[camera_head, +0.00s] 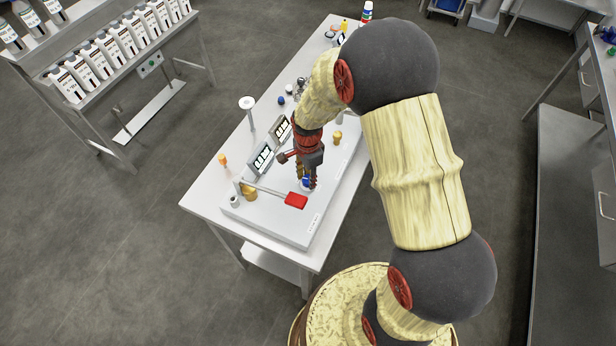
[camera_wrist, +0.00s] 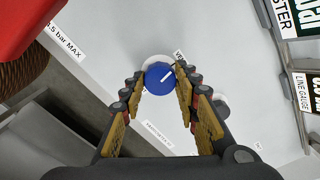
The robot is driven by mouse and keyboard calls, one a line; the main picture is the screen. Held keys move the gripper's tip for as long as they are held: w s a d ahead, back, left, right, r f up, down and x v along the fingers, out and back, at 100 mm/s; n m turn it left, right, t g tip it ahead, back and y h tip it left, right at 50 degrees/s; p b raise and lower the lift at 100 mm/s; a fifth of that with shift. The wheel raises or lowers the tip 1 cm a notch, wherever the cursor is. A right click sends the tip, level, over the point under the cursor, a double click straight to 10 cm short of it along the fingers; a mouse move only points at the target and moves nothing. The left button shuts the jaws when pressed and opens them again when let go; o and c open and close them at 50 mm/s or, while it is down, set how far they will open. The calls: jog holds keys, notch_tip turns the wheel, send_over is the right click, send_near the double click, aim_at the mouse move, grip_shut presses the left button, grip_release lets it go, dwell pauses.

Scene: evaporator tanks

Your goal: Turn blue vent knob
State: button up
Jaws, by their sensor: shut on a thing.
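The blue vent knob (camera_wrist: 159,78) is a round disc with a white pointer line, set on a white round base on the panel. The pointer line slants toward the upper right in the wrist view. My gripper (camera_wrist: 162,82) has its two fingertips against opposite sides of the knob, shut on it. In the head view my gripper (camera_head: 307,182) points down at the panel.
A red lever handle (camera_head: 296,200) on a long bar lies just beside the gripper, and its red part (camera_wrist: 20,28) fills the wrist view's upper left. Two digital gauges (camera_head: 263,158) stand behind. A brass fitting (camera_head: 249,192) stands left. The panel's front edge is clear.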

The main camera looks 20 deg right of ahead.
jog(key=shift+m, duration=0.8)
jog(key=o, duration=1)
jog(key=shift+o, duration=0.8)
notch_tip(320, 180, up, 12)
